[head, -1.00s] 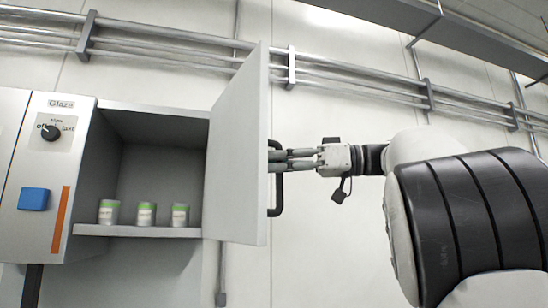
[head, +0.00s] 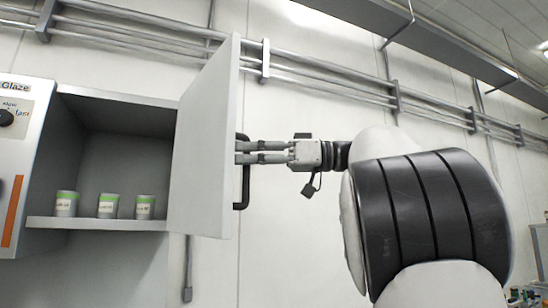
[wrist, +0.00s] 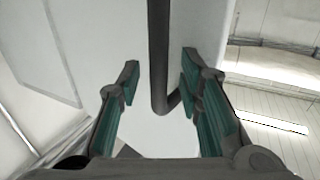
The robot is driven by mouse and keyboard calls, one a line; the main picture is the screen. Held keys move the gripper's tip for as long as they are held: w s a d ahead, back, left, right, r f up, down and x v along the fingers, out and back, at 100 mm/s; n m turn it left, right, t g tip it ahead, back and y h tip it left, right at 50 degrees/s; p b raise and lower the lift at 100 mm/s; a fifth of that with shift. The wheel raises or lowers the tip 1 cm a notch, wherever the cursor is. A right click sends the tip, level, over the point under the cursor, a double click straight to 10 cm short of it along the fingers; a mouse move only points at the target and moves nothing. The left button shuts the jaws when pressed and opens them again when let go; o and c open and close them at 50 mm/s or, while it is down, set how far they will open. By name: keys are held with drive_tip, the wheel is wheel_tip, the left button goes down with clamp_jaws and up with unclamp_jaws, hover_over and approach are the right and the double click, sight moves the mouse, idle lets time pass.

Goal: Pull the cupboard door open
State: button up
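The cupboard door (head: 203,150) stands wide open, swung out from the right side of the cupboard (head: 112,101). A black bar handle (head: 245,185) is on the door's outer face. It also shows in the wrist view (wrist: 158,60), running down between my fingers. My gripper (head: 240,152) reaches the handle from the right. In the wrist view my gripper (wrist: 160,75) has its fingers apart, one on each side of the bar, with gaps showing on both sides. The fingertips are partly hidden by the door edge in the head view.
Several shelf details show: three green-lidded jars (head: 107,206) stand on the cupboard shelf (head: 95,224). A control panel with a dial (head: 6,117) is at the left. Pipes (head: 330,86) run along the wall behind.

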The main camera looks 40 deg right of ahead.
drive_tip(key=v, duration=1.1)
idle(0.3)
drive_tip(key=shift+s+d, duration=0.1)
idle(0.6)
